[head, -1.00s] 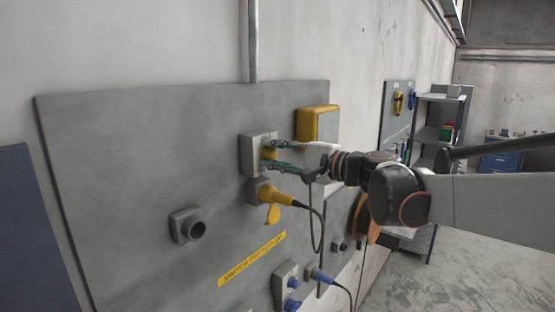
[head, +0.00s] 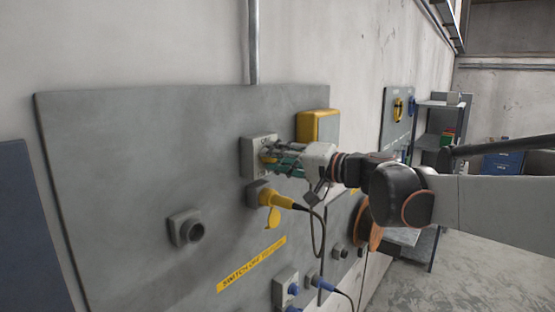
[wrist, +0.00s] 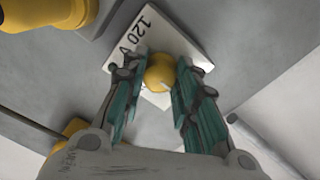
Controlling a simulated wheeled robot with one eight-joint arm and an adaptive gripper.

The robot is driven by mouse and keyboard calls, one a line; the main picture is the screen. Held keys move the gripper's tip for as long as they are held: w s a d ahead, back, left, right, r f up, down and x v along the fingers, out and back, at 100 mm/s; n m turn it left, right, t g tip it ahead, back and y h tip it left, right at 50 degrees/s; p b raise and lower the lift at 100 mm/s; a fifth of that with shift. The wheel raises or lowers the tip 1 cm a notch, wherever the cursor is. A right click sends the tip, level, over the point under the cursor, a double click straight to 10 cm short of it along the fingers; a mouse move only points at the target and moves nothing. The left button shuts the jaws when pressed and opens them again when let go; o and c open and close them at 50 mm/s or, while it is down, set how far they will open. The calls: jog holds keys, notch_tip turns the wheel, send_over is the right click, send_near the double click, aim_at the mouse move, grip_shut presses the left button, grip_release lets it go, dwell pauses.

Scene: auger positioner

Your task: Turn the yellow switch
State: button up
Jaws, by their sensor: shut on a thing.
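The yellow switch (wrist: 159,73) is a rounded knob on a pale box marked "120 V" (wrist: 150,28) in the wrist view. In the head view the switch box (head: 250,151) is on the grey wall panel, and the knob is mostly hidden behind my fingers. My gripper (wrist: 153,84) is shut on the yellow switch, with one teal-padded finger on each side of it. My gripper also shows in the head view (head: 272,158), reaching in from the right against the box front.
A yellow plug (head: 277,199) with a dark cable sits just below the switch box. A yellow-and-grey box (head: 318,125) is mounted to the upper right.

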jog(key=shift+f, duration=0.15)
dwell(0.3)
jog(key=o, duration=1.1)
jog(key=shift+c, duration=0.2)
jog(key=v, duration=1.2)
